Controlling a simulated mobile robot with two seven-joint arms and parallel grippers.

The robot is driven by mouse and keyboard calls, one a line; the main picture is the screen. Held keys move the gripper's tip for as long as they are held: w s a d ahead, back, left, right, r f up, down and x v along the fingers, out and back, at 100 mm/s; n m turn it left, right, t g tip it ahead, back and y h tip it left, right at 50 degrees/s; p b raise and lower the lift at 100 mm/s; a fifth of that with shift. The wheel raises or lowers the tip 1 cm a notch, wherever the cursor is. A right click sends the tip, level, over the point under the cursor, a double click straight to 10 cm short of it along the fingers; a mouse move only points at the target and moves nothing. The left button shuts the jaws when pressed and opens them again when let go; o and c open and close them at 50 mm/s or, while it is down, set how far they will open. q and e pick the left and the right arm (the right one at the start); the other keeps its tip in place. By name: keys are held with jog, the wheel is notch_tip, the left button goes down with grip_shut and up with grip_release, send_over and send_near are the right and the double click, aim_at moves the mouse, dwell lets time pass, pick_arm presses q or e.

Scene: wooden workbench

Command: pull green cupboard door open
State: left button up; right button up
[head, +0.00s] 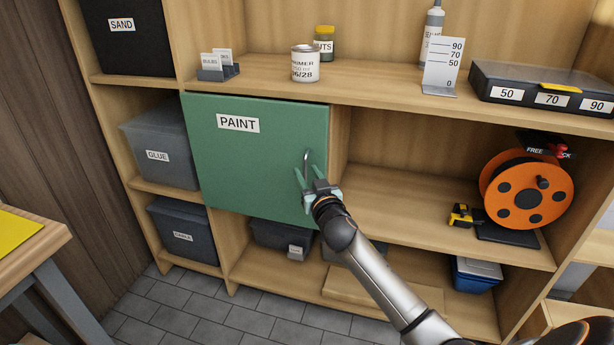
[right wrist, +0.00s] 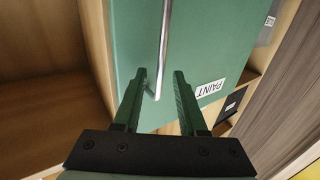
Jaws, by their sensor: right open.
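The green cupboard door (head: 255,165) with a PAINT label is in the middle of the shelf unit in the head view. It looks shut or nearly so. Its silver bar handle (head: 306,157) stands upright near the right edge. My right gripper (head: 306,173) is at the lower part of the handle, jaws open. In the right wrist view, the handle (right wrist: 163,45) runs between the two green fingers of the gripper (right wrist: 159,72), with gaps at both sides. I cannot tell if a finger touches it. My left gripper is not in view.
A primer can (head: 305,64) and a small jar stand on the shelf above the door. An orange reel (head: 526,188) and a tape measure sit in the open bay to the right. A workbench corner (head: 35,240) is at the left. Tiled floor lies in front.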

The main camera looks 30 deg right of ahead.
jog(key=shift+w, duration=0.25)
grip_shut()
dwell(1.4)
